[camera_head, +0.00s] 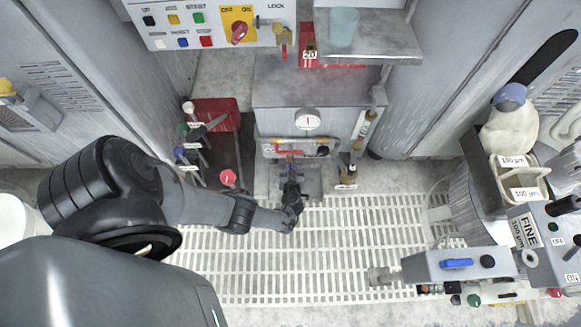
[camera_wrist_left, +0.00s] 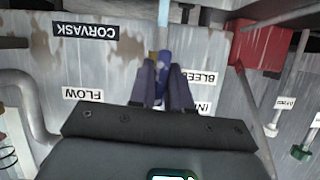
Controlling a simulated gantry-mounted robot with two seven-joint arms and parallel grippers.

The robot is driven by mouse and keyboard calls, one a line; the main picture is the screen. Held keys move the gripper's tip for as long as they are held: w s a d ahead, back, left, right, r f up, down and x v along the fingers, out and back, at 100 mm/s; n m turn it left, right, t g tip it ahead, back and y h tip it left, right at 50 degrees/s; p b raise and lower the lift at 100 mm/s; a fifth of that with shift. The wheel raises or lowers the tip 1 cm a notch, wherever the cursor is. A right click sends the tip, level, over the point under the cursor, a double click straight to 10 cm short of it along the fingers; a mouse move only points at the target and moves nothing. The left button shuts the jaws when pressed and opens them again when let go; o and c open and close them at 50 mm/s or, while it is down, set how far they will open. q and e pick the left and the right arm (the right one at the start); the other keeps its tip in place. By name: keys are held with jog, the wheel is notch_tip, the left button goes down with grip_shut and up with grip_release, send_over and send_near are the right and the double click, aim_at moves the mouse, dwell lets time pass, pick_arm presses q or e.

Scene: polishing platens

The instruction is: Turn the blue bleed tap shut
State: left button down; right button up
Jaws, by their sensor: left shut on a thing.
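My left gripper (camera_head: 291,180) reaches to the low front of the grey machine in the middle of the head view. In the left wrist view its two dark fingers (camera_wrist_left: 162,72) are closed around the blue bleed tap (camera_wrist_left: 163,62). The wrist view is upside down, and a partly covered "BLEED" label (camera_wrist_left: 197,77) sits beside the fingers. The fingers hide much of the tap, so its exact angle is hard to tell. In the head view the gripper largely covers the tap. My right gripper is not in view.
A round gauge (camera_head: 307,120) sits on the machine above the gripper. Levers with coloured knobs (camera_head: 180,152) and a red round knob (camera_head: 228,177) stand left, near my forearm. A brass valve (camera_head: 347,172) stands right. The slatted floor (camera_head: 350,240) in front is open.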

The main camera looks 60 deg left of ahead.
pick_arm(q)
jog(key=m+g+y, duration=0.1)
jog(key=m, duration=0.2)
jog(key=shift+w+r+g, duration=0.1)
jog(key=shift+w+g, duration=0.05)
jog(key=shift+g, duration=0.15)
jog(key=shift+m+g+y, duration=0.4)
jog(key=shift+m, duration=0.2)
jog(key=c, duration=1.2)
grip_release()
jog(key=shift+c, duration=0.2)
jog(key=shift+o, duration=0.4)
jog(key=shift+a, duration=0.1)
jog(key=shift+p+v, duration=1.8)
jog(key=shift+v, duration=3.55)
